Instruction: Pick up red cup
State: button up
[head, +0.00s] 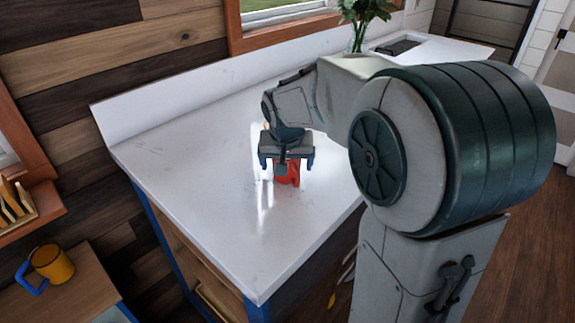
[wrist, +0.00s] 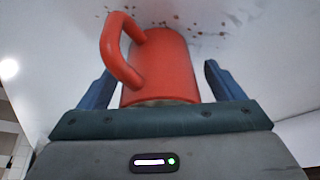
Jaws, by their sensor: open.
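The red cup (head: 287,175) stands on the white countertop (head: 190,150) in the head view, partly hidden behind my gripper (head: 286,168). In the wrist view the red cup (wrist: 162,68) fills the middle, with its handle on the left side. My gripper (wrist: 158,85) is open, with one blue finger to the left of the cup and one to the right. A gap shows between the cup and the right finger. The left finger is near the handle side, and I cannot tell whether it touches.
A vase with green leaves (head: 360,30) stands at the back near the window. A yellow mug with a blue handle (head: 52,264) sits on a lower wooden surface at the left. The countertop around the cup is clear, with its front edge toward the bottom of the head view.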

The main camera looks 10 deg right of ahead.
jog(key=shift+w+f, duration=0.1)
jog(key=shift+f, duration=0.1)
jog(key=c, duration=1.2)
jog(key=shift+r, duration=0.1)
